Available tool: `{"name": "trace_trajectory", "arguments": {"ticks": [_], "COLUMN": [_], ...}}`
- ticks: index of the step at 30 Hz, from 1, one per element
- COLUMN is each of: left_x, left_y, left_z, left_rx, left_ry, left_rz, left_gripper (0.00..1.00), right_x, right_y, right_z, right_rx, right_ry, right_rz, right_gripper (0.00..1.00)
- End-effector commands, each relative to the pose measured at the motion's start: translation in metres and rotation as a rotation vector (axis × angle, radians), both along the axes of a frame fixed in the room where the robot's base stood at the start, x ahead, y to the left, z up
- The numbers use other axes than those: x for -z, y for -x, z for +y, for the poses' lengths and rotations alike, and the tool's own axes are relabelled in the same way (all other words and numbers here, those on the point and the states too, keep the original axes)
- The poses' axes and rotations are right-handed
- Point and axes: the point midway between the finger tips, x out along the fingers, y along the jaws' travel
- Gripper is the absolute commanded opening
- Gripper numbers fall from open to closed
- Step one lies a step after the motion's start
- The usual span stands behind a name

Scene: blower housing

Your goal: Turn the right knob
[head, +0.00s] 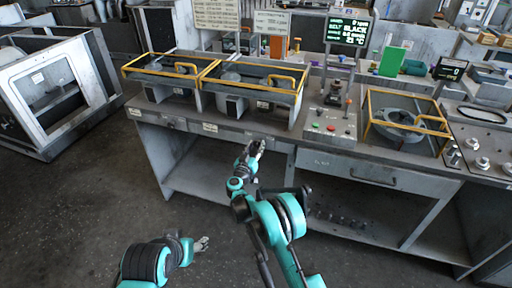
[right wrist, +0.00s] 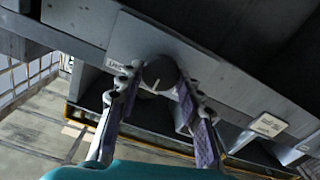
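A dark round knob (right wrist: 160,72) with a pale pointer line sits on a grey plate with a small label. My right gripper (right wrist: 156,92) has one finger on each side of this knob, with the tips close to its edges. I cannot tell whether they touch it. In the head view my right gripper (head: 254,148) is at the bench's front face, below the right one of two yellow-framed glass covers (head: 255,77); the knob cannot be made out there. My left gripper (head: 202,244) is low over the floor, away from the bench, and its opening is too small to tell.
The grey workbench (head: 330,158) has a drawer (head: 375,174) and an open shelf below. A control box (head: 330,122) with buttons and another yellow-framed housing (head: 405,120) stand on top. Grey floor (head: 75,220) is clear at the left.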

Motion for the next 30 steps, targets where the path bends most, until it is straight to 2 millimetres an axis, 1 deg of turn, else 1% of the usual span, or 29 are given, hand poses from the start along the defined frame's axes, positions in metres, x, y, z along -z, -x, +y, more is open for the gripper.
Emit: {"name": "trace_trajectory", "arguments": {"ticks": [8, 14, 20, 30], "left_x": [0.001, 0.004, 0.010, 0.018], "left_y": [0.000, 0.000, 0.000, 0.000], "left_z": [0.000, 0.000, 0.000, 0.000], "left_rx": [0.000, 0.000, 0.000, 0.000], "left_ry": [0.000, 0.000, 0.000, 0.000], "left_rz": [0.000, 0.000, 0.000, 0.000], "left_gripper": [0.57, 0.57, 0.57, 0.57], "right_x": [0.000, 0.000, 0.001, 0.001], "right_y": [0.000, 0.000, 0.000, 0.000], "right_z": [0.000, -0.001, -0.001, -0.003], "right_rx": [0.001, 0.001, 0.001, 0.001], "right_ry": [-0.013, -0.083, -0.222, -0.527], "right_rz": [-0.005, -0.027, -0.073, -0.172], "right_gripper": [0.07, 0.07, 0.07, 0.07]}}
